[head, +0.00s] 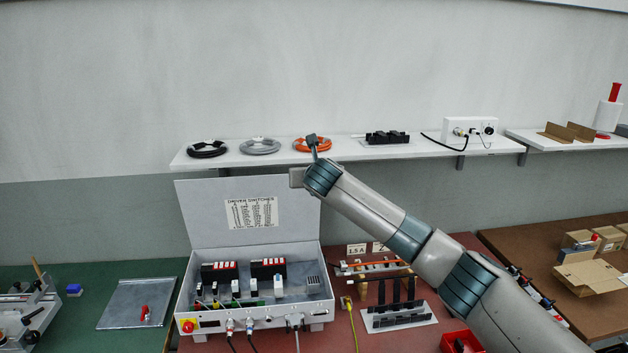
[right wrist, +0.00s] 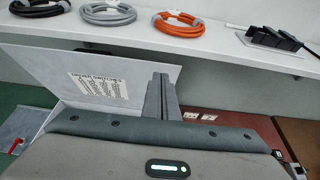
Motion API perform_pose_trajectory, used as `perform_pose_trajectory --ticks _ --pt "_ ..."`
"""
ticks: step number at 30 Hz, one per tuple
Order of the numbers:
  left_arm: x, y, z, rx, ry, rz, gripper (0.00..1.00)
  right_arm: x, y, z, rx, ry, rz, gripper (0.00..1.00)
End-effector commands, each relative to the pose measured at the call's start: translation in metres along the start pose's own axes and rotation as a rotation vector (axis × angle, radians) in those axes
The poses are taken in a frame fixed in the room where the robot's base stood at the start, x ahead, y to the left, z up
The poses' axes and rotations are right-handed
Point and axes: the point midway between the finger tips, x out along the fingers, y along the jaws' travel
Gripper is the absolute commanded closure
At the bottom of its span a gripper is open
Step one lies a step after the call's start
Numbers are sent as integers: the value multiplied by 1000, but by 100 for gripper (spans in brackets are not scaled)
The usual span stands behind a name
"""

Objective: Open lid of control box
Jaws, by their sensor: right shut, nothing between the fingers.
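The control box (head: 258,318) is a light grey case on the red bench surface, with connectors and a red knob on its front. Its lid (head: 205,212) stands raised at the back, leaning slightly backward, with a printed label on its inner face. Switches and terminals show inside the box. My right gripper (head: 312,142) is at the lid's upper right corner, in front of the shelf. In the right wrist view the gripper (right wrist: 160,95) is shut and empty, with its fingers beside the lid's (right wrist: 120,65) right edge; I cannot tell whether they touch. My left gripper is not in view.
A white wall shelf (head: 360,152) with cable coils and black parts runs behind and above the lid. A metal plate (head: 138,303) lies on the green surface at left. A black rack (head: 398,316) and a red bin (head: 462,341) sit right of the box, below my arm.

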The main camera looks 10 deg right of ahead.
Motion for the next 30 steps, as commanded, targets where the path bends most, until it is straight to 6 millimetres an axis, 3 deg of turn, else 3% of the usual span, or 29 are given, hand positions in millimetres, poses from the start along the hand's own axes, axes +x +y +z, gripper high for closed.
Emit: perform_pose_trajectory --ticks 16,30 --pt "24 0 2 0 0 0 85 -70 0 -1 -2 -2 0 100" --pt "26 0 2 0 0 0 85 -81 0 0 -1 0 0 100"
